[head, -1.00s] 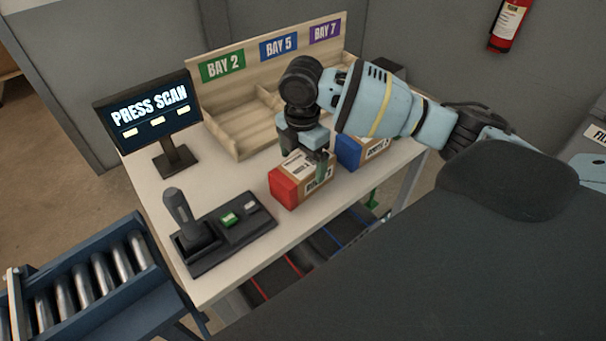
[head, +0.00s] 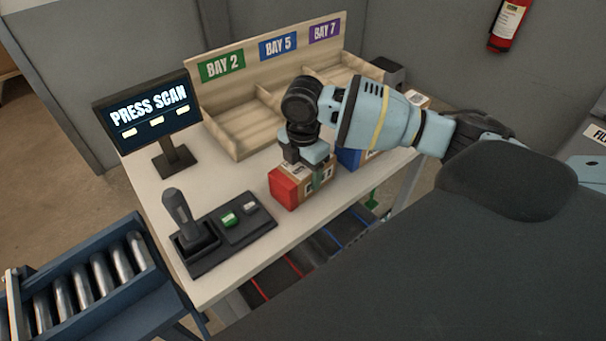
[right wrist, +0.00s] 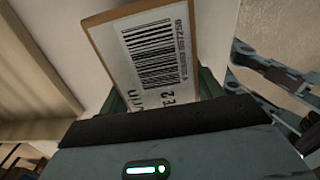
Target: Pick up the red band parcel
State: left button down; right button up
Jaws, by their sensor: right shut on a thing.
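The red band parcel (head: 285,189) is a brown box with a red end, on the white table near its front edge. My right gripper (head: 310,174) is over it from above, shut on its sides, and the parcel appears to rest on the table. In the right wrist view the parcel's labelled top (right wrist: 155,52) with a barcode lies between the fingers; the red band is out of that view. My left gripper is not in view.
A blue band parcel (head: 349,158) stands just right, partly hidden by my right arm. Behind is a wooden bay rack (head: 236,126). A screen reading PRESS SCAN (head: 150,105), a scanner console with buttons (head: 222,232) and a roller conveyor (head: 90,285) are at left.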

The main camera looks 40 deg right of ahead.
jog(key=shift+r, duration=0.2)
jog(key=shift+w+r, duration=0.1)
jog(key=shift+r, duration=0.15)
jog(key=r, duration=0.3)
jog(key=shift+a, duration=0.2)
jog(key=s+a+r, duration=0.1)
jog(key=s+a, duration=0.8)
jog(key=a, duration=0.4)
jog(key=shift+p, duration=0.45)
jog(key=shift+s+d+r, duration=0.1)
jog(key=shift+d, duration=0.05)
jog(key=d+m, duration=0.1)
jog(key=m, duration=0.5)
jog(key=s+d+r+m, duration=0.1)
jog(key=d+m, duration=0.1)
jog(key=m, duration=0.5)
jog(key=d+r+m, duration=0.1)
jog(key=m, duration=0.6)
jog(key=shift+s+d, duration=0.25)
jog(key=shift+d, duration=0.15)
